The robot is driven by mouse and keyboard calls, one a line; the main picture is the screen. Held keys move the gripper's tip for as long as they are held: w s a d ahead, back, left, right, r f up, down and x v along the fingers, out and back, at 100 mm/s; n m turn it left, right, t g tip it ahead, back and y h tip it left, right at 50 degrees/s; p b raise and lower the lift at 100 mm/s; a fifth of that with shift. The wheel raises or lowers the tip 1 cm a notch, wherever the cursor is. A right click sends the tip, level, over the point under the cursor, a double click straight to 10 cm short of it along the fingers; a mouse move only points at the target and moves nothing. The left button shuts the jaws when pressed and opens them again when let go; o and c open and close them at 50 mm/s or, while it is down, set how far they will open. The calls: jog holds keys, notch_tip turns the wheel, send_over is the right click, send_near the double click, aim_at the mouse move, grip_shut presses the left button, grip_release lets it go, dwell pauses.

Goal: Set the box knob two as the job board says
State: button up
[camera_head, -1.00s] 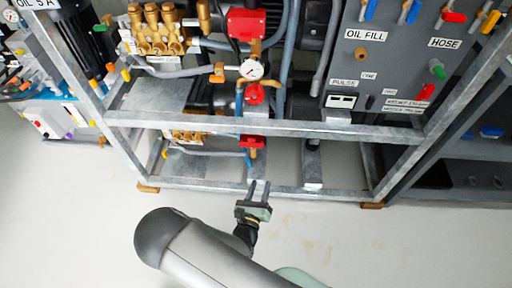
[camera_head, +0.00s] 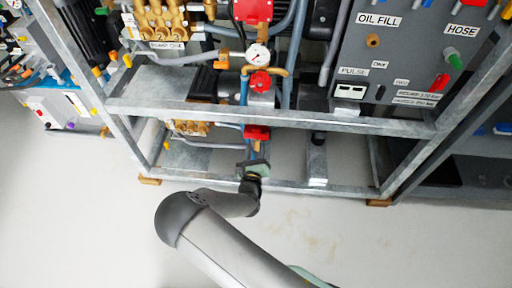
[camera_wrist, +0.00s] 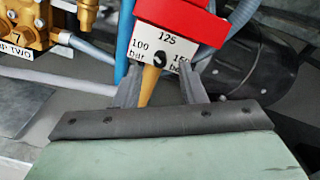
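In the wrist view a red box (camera_wrist: 180,18) carries a white scale plate (camera_wrist: 140,34) marked 100 bar, 125 and a partly hidden higher value at right. A dark round hub (camera_wrist: 160,59) sits on the plate, and a tapered orange-yellow lever (camera_wrist: 148,88) points down from it. My gripper (camera_wrist: 160,78) is open, one finger on each side of the lever, with visible gaps. In the head view the red box (camera_head: 257,132) is on the lower level of the frame, and my gripper (camera_head: 254,168) is just below it.
A brass pump (camera_wrist: 22,20) with a label ending in "TWO" is at left in the wrist view. A blue pipe (camera_wrist: 123,40) runs beside the left finger. A metal beam (camera_head: 270,118) crosses above.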

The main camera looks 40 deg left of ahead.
jog(key=shift+x, duration=1.35)
grip_shut()
jog(key=shift+r+m, duration=0.1)
jog(key=shift+m, duration=0.2)
jog(key=shift+m+p, duration=3.25)
jog(key=shift+m, duration=2.25)
jog(key=shift+s, duration=0.1)
